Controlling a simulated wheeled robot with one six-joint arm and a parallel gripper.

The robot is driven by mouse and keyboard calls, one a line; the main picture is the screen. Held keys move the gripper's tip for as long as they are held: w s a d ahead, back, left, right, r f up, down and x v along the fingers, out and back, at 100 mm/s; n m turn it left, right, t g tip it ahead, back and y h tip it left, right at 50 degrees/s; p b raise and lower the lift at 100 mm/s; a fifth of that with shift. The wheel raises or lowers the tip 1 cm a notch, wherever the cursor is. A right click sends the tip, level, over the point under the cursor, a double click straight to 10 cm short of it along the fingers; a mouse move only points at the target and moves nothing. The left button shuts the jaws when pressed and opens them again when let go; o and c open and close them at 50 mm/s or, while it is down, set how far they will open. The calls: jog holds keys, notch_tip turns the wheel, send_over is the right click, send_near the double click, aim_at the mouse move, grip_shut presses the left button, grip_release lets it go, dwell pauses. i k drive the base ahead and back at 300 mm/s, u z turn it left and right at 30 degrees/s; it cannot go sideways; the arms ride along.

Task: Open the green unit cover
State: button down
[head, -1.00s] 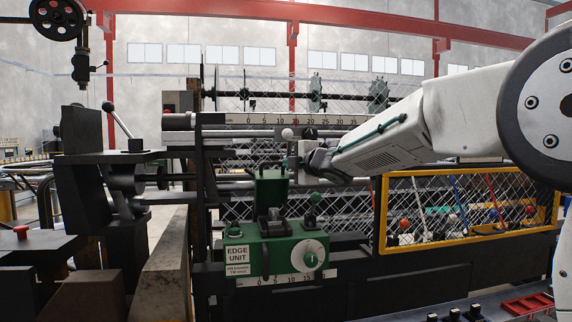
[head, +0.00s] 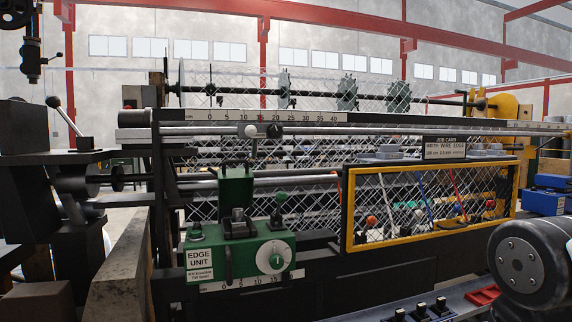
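The green edge unit (head: 240,252) is mounted on the front of the weaving machine, left of centre, with its label plate and white dial. Its green cover (head: 236,188) stands upright at the back of the unit, with a dark handle along its top edge. The black mechanism (head: 238,224) in front of the cover is exposed. A green-knobbed lever (head: 280,200) stands to the right of it. My gripper is out of view; only a rounded part of my arm shows at the lower right, well away from the cover.
A yellow-framed mesh guard (head: 349,215) is right of the unit. A white-knobbed lever (head: 251,132) stands above, by the ruler rail (head: 300,117). A black-knobbed lever (head: 53,102) is at left. Red trays (head: 482,296) and black switches lie at the lower right.

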aim_at(235, 186)
jog(key=z, duration=0.7)
jog(key=i, duration=0.9)
jog(key=u, duration=0.65)
